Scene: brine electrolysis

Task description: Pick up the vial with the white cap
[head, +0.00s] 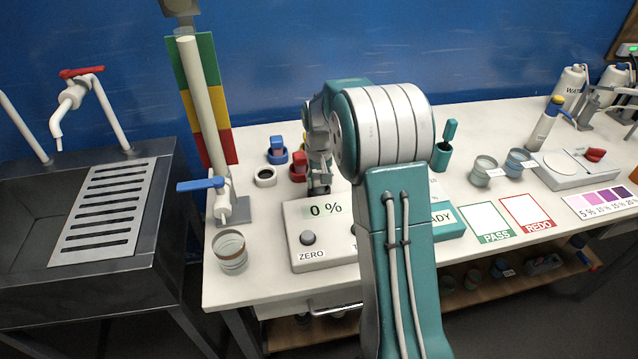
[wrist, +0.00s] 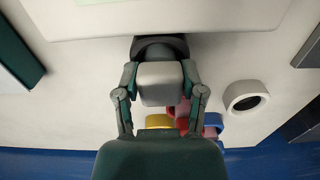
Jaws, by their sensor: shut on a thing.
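My gripper (wrist: 162,93) is pointed down behind the display box, its two fingers closed on either side of a pale, block-shaped cap. The cap (wrist: 160,83) looks like that of the vial with the white cap; the vial's body is hidden below it. A dark round holder (wrist: 160,43) shows just beyond the cap; I cannot tell whether the vial stands in it. In the head view my gripper (head: 319,180) is partly hidden by my arm. A white ring holder (head: 265,177) to its left looks empty; it also shows in the wrist view (wrist: 245,97).
Blue-capped (head: 277,149) and red-capped (head: 298,167) vials stand close by on the left. The display box reading 0 % (head: 322,210) is in front. A tap post (head: 205,110) and a jar (head: 230,251) stand left. PASS (head: 487,223) and REDO (head: 527,212) cards lie right.

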